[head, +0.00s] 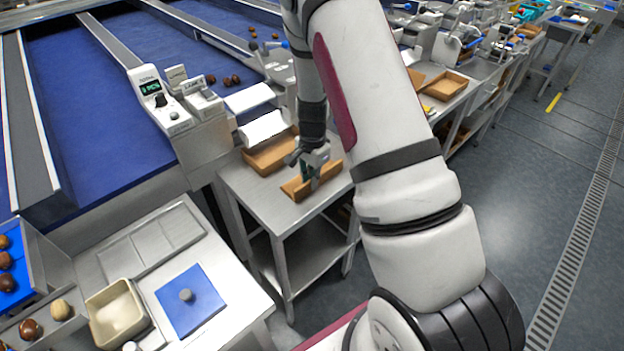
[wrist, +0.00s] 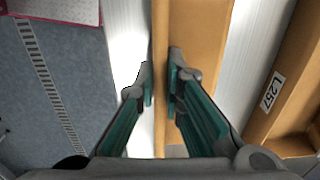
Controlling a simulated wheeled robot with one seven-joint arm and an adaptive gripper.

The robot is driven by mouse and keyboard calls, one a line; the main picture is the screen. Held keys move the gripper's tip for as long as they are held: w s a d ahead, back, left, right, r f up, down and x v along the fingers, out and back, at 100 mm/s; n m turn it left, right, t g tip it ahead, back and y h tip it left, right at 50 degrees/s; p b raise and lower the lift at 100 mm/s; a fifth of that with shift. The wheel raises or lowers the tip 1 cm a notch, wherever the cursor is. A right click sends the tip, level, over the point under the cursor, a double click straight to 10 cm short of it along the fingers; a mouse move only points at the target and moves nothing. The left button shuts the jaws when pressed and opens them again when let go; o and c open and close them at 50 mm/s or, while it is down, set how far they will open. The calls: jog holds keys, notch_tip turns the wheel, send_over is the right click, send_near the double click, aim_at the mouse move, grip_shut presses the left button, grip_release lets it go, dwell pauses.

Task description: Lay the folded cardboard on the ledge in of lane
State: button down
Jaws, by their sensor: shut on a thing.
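The folded cardboard (head: 328,178) is a brown, creased piece at the front edge of a small steel table (head: 238,186). My gripper (head: 314,182) points down over it and is shut on its upright flap. In the wrist view, the two fingertips (wrist: 160,88) stand on either side of the cardboard's edge, and its brown face (wrist: 205,35) runs away to the right. I cannot tell whether the cardboard touches the table. I cannot tell for certain which surface is the lane's ledge.
A cardboard tray (head: 268,157) stands behind on the same table; its label L257 shows in the wrist view (wrist: 272,92). A scale-like device (head: 160,95) and blue lanes (head: 100,125) lie left. A bench with a blue mat (head: 190,315) is at front left. Floor is open at right.

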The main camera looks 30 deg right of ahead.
jog(key=shift+f, duration=0.15)
jog(key=c, duration=1.7)
grip_release()
jog(key=s+a+r+n+t+b, duration=0.1)
jog(key=a+r+n, duration=0.1)
jog(key=r, duration=0.8)
jog(key=s+a+r+n, duration=0.1)
jog(key=s+a+r, duration=0.1)
jog(key=r, duration=0.8)
jog(key=s+a+r+n+t, duration=0.2)
jog(key=s+a+r+n, duration=0.2)
jog(key=s, duration=0.6)
jog(key=s+a+r+n+t, duration=0.2)
jog(key=s+a+r+n, duration=0.3)
jog(key=s+r+n, duration=0.3)
jog(key=shift+s+a+r+n, duration=0.2)
jog(key=shift+s+r+n, duration=0.2)
jog(key=shift+s+r, duration=0.85)
